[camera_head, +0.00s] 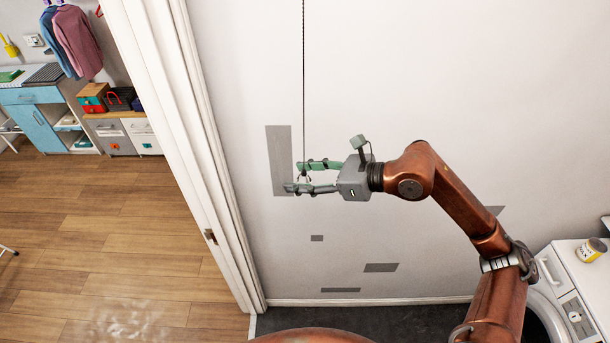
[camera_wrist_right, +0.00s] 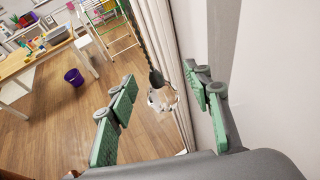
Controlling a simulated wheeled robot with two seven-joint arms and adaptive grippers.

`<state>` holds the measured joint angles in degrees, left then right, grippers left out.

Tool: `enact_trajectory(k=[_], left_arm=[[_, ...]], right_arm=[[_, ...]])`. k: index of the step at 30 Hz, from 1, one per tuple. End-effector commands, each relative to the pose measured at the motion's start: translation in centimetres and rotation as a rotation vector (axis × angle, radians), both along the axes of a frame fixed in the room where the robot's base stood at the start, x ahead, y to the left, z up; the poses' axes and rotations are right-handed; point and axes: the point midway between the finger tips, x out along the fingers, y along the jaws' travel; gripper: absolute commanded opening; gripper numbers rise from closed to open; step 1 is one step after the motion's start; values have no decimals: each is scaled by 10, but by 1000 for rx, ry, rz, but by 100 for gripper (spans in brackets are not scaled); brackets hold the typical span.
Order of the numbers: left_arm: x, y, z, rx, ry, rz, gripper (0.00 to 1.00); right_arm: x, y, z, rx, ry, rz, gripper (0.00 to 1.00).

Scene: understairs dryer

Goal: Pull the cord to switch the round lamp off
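The pull cord (camera_head: 303,80) is a thin dark line hanging from the top of the head view in front of the white wall. Its lower end is at my right gripper (camera_head: 297,177). In the right wrist view the cord ends in a dark bell-shaped piece (camera_wrist_right: 156,78) with a pale, shiny piece (camera_wrist_right: 162,98) below it. These appear between the green-padded fingers of my right gripper (camera_wrist_right: 165,100), with visible space on both sides. The gripper is open and holds nothing. The round lamp is not in view. My left gripper is not in view.
A white door frame (camera_head: 190,130) stands left of the cord, opening onto a room with a wooden floor (camera_head: 120,220). A white machine (camera_head: 575,290) with a small yellow-labelled jar (camera_head: 590,250) on top is at the right. The wall around the gripper is clear.

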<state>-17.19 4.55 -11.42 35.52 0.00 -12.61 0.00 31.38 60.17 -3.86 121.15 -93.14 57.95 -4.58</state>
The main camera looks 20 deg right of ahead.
Motion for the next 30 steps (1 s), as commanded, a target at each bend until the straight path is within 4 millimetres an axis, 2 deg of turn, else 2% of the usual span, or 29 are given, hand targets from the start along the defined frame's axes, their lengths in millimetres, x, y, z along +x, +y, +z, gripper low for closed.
enact_trajectory(k=[2, 19, 30], left_arm=[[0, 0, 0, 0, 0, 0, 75], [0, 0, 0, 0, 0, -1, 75], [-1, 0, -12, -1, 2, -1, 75]], right_arm=[[0, 0, 0, 0, 0, 0, 40], [0, 0, 0, 0, 0, 0, 1], [0, 0, -12, -1, 1, 0, 1]])
